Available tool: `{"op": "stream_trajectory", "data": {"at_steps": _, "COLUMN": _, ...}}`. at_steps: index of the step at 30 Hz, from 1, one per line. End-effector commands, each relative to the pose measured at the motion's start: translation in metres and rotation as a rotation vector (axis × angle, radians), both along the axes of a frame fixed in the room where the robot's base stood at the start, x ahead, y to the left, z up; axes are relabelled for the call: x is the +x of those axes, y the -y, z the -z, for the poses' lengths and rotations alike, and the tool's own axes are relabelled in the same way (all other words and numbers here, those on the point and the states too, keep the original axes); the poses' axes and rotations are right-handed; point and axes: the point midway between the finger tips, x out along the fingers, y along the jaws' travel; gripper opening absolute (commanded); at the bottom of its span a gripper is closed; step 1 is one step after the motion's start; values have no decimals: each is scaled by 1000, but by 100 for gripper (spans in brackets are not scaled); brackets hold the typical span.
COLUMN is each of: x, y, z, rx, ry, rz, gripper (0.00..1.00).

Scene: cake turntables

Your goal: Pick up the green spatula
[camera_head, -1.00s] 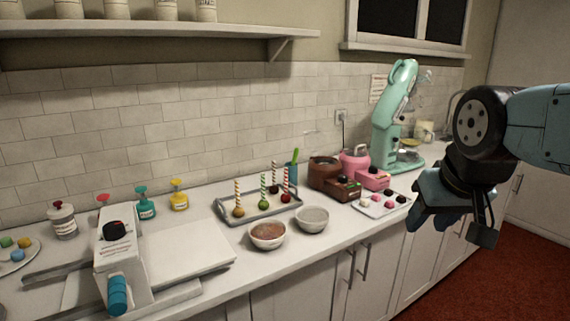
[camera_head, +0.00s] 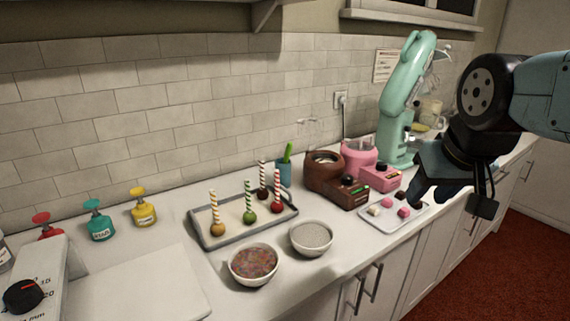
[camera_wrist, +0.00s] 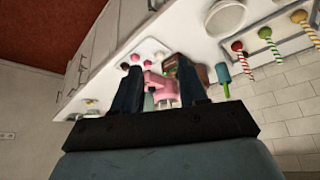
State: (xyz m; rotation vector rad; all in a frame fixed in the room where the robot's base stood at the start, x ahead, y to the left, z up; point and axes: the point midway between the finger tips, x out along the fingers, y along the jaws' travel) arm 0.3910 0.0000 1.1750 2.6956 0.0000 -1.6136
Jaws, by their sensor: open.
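The green spatula (camera_head: 288,152) stands upright in a teal cup (camera_head: 284,174) at the back of the counter, against the tiled wall. Only its upper part shows above the rim. In the wrist view the green spatula (camera_wrist: 227,90) pokes out of the teal cup (camera_wrist: 223,72), to the right of my fingers. My gripper (camera_head: 425,197) is open and empty, in front of the counter's right part, well to the right of the cup. In the wrist view my gripper (camera_wrist: 160,80) has its two fingers apart, with pink things seen beyond them.
Brown (camera_head: 325,172) and pink (camera_head: 358,158) melting pots stand right of the cup. A tray of cake pops (camera_head: 215,240) is to its left, with two bowls (camera_head: 312,237) in front. A white tray of sweets (camera_head: 378,220) and a mint stand mixer (camera_head: 408,95) are further right.

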Motion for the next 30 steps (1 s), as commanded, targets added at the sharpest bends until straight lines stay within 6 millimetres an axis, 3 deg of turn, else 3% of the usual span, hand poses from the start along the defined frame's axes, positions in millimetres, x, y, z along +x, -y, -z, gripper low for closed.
{"op": "stream_trajectory", "data": {"at_steps": 5, "x": 4, "y": -1, "z": 0, "rx": -5, "ry": 4, "rz": -2, "gripper": 50}}
{"op": "stream_trajectory", "data": {"at_steps": 8, "x": 20, "y": 0, "z": 2, "rx": -21, "ry": 25, "rz": -12, "gripper": 50}}
{"op": "stream_trajectory", "data": {"at_steps": 17, "x": 120, "y": -21, "z": 22, "rx": -108, "ry": 187, "rz": -102, "gripper": 50}}
{"op": "stream_trajectory", "data": {"at_steps": 24, "x": 198, "y": -51, "z": 48, "rx": -128, "ry": 338, "rz": -206, "gripper": 50}}
{"op": "stream_trajectory", "data": {"at_steps": 30, "x": 250, "y": -83, "z": 74, "rx": -98, "ry": 468, "rz": -296, "gripper": 50}}
